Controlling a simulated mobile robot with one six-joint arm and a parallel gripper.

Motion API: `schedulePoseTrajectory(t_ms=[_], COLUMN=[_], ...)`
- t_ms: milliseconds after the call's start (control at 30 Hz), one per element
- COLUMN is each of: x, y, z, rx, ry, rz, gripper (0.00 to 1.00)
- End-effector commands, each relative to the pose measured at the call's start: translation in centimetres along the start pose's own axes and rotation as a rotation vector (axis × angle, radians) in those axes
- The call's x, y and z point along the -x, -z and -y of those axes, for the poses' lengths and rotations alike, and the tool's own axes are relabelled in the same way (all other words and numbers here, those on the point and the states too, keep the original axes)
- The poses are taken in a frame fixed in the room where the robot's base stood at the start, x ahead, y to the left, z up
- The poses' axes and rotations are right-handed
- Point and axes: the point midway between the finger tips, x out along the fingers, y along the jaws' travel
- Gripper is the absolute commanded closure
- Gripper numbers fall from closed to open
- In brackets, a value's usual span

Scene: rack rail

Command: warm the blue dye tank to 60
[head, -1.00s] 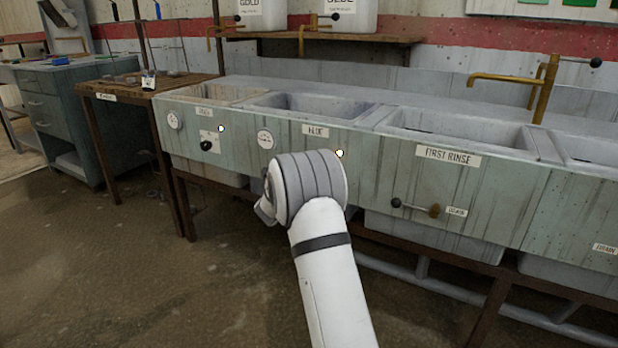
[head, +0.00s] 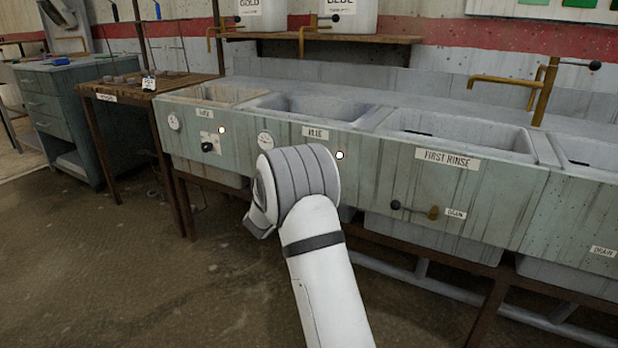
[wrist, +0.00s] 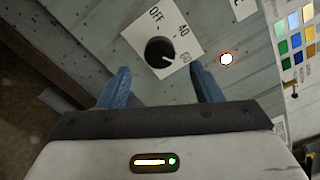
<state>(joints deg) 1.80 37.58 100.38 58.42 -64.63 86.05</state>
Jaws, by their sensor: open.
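The blue dye tank (head: 318,105) is in the head view, with a BLUE label (head: 315,133) and a round gauge (head: 265,139) on its front panel. My forearm covers part of that panel. In the wrist view a black knob (wrist: 158,52) sits on a white plate marked OFF, 40 and what looks like 60. Its pale pointer line appears to aim down-right, near the last mark. My gripper (wrist: 160,82) is open, its two blue fingers apart below and to either side of the knob, with nothing between them. I cannot tell if they touch the panel.
A small lit lamp (wrist: 226,59) is right of the knob. The neighbouring tank has its own knob (head: 207,147). The first rinse basin (head: 455,135) has a drain lever (head: 415,208). A colour chart (wrist: 298,40) shows at the wrist view's right. The floor in front is clear.

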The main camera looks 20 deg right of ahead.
Motion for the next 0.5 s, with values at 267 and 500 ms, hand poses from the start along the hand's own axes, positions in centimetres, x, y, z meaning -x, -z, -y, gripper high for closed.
schedulePoseTrajectory(t_ms=[267, 500], x=[3.0, 3.0], y=[0.0, 0.1], z=[0.1, 0.0], rx=[0.000, -0.001], ry=[0.000, 0.001], rz=[0.001, 0.000], gripper=[0.41, 0.41])
